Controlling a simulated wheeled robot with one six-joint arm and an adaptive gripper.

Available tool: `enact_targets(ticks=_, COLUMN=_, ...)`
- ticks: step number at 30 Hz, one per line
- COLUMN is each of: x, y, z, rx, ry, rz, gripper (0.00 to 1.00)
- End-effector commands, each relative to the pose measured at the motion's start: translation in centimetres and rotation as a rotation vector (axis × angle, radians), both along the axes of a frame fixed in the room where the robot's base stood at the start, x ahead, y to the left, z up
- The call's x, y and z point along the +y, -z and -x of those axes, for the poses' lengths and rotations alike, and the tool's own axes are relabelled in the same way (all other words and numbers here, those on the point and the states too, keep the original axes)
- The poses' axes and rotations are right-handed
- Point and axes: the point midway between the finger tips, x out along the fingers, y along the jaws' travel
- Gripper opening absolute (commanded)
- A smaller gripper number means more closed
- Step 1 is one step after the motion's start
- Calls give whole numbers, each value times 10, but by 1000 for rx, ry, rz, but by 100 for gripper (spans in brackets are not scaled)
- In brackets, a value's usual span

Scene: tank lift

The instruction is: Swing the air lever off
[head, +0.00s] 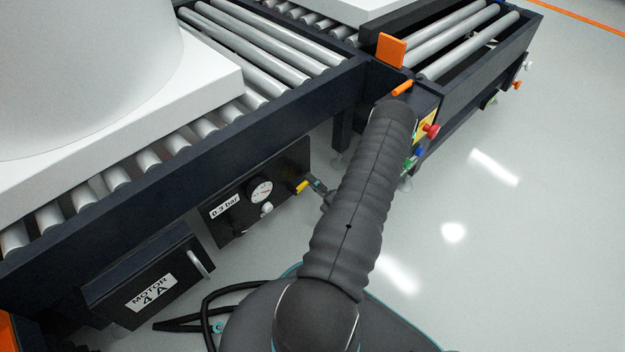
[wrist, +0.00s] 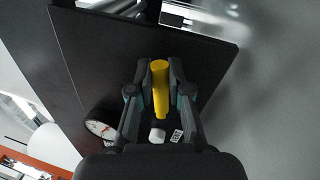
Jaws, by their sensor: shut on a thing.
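The air lever (head: 301,187) has a yellow handle and sits at the right end of the black air panel (head: 290,160) under the roller conveyor. In the wrist view the yellow lever (wrist: 160,85) stands between the two fingers of my gripper (wrist: 160,92). The gripper is shut on it. In the head view my gripper (head: 318,188) reaches the lever from the right, partly hidden by my arm. The lever's pivot is hidden. A round pressure gauge (head: 261,190) shows on the panel, and also in the wrist view (wrist: 101,125). A label beside it reads "0.3 bar" (head: 225,207).
The conveyor's dark side rail (head: 270,110) runs above the panel. A motor box (head: 150,280) marked "MOTOR 4 A" hangs at lower left. A white tank (head: 80,70) stands on the rollers. A control box with a red button (head: 431,130) is at right. Floor at right is clear.

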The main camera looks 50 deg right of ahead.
Motion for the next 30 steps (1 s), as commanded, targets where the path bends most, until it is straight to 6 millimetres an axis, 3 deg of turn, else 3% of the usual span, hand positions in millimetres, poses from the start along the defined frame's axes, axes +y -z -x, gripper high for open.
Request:
enact_targets(ticks=6, x=-2, y=0, z=0, rx=0, ry=6, rz=4, gripper=0)
enact_targets(ticks=7, x=-2, y=0, z=0, rx=0, ry=6, rz=4, gripper=22)
enact_targets(ticks=9, x=-1, y=0, z=0, rx=-1, ry=5, rz=3, gripper=40)
enact_targets(ticks=10, x=-1, y=0, z=0, rx=0, ry=4, rz=3, gripper=43)
enact_targets(ticks=22, x=0, y=1, z=5, rx=0, ry=3, rz=1, gripper=43)
enact_targets(ticks=30, x=2, y=9, z=47, rx=1, ry=8, rz=1, gripper=43)
